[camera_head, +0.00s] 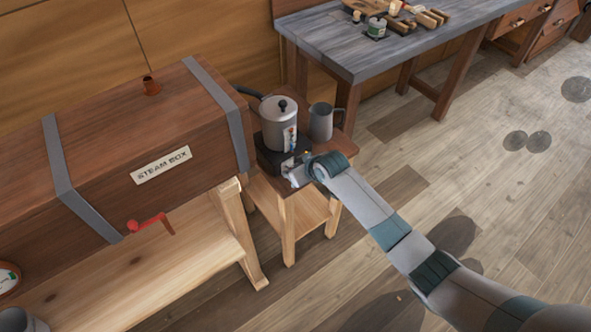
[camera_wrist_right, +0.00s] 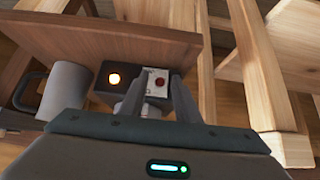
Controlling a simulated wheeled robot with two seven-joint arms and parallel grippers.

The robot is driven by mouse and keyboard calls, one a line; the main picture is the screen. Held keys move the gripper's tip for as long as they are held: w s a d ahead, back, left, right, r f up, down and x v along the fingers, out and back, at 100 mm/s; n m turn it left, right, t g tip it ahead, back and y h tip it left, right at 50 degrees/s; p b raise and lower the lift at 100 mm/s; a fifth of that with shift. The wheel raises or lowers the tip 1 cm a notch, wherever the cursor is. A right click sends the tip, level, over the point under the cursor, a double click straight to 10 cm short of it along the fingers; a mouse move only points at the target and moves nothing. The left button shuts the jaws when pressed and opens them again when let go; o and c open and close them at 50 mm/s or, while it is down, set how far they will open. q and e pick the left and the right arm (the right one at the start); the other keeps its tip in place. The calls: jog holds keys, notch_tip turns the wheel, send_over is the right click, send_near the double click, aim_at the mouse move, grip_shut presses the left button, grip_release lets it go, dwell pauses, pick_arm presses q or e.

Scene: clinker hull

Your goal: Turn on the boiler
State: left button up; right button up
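The boiler (camera_head: 279,122) is a grey lidded pot with a black knob. It stands on a black base (camera_head: 268,158) on a small wooden stand beside the steam box. My right gripper (camera_head: 293,176) is at the base's front. In its wrist view, the fingers (camera_wrist_right: 158,88) are apart and empty, with the button between their tips; I cannot tell whether they touch it. My left gripper is out of view.
The wooden steam box (camera_head: 105,130) with a red crank (camera_head: 150,224) fills the left. A grey mug (camera_head: 321,122) stands right of the boiler. A grey-topped workbench (camera_head: 350,50) with tools is behind. Open floor lies to the right.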

jog(key=shift+d+r, duration=0.1)
jog(key=b+v, duration=0.2)
jog(key=v, duration=1.5)
jog(key=shift+s, duration=0.1)
jog(key=s+d+f+m+h+b, duration=0.1)
jog(key=d+f, duration=0.2)
jog(key=f, duration=0.7)
jog(key=s+d+f+m+g, duration=0.1)
jog(key=d+f+m, duration=0.15)
jog(key=f, duration=0.75)
jog(key=s+d+f+h+b, duration=0.1)
jog(key=d+f, duration=0.2)
jog(key=f, duration=0.7)
jog(key=s+d+f+m+h, duration=0.1)
jog(key=s+d+f, duration=0.4)
jog(key=s+f, duration=0.55)
jog(key=s+d+f+g+h, duration=0.15)
jog(key=s+d+f, duration=0.25)
jog(key=s+f, duration=1.05)
jog(key=s+d+f+g, duration=0.1)
jog(key=s+f, duration=0.2)
jog(key=s, duration=0.9)
jog(key=s+f+g+b, duration=0.1)
jog(key=s+f+g, duration=0.1)
jog(key=s, duration=1.1)
jog(key=shift+d+f, duration=0.4)
jog(key=shift+f, duration=0.35)
